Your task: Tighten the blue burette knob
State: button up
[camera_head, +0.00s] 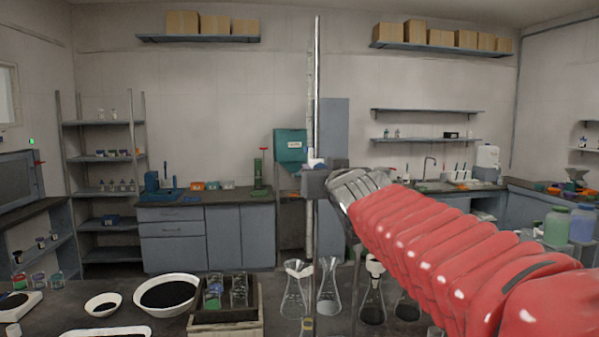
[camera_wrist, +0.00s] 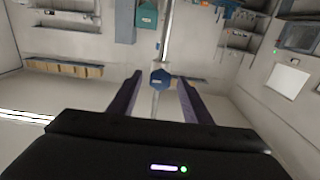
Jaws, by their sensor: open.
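The blue burette knob (camera_wrist: 161,78) shows in the wrist view between the two fingers of my gripper (camera_wrist: 160,84). The fingers are spread on either side of it, with a visible gap to each; depth is hard to judge. In the head view my gripper (camera_head: 316,182) is at the upright burette stand, at the end of my red-sleeved arm. The tall burette and rod (camera_head: 317,90) rise above it, and a pale tube runs down below. A small white and blue part shows just above my gripper; I cannot tell whether it is the knob.
Conical flasks (camera_head: 328,288) stand on the bench below my gripper. A wooden crate with glass beakers (camera_head: 239,290) and a bowl of dark material (camera_head: 168,294) are at the left. Bottles (camera_head: 557,226) stand at the right. Cabinets line the back wall.

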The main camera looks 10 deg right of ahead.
jog(key=shift+c, duration=0.2)
jog(key=c, duration=0.9)
jog(key=shift+a, duration=0.35)
jog(key=shift+d, duration=0.2)
jog(key=shift+c, duration=0.5)
jog(key=shift+d, duration=0.1)
jog(key=shift+r+m, duration=0.1)
jog(key=shift+m, duration=0.3)
jog(key=m, duration=1.7)
jog(key=shift+d+f, duration=0.3)
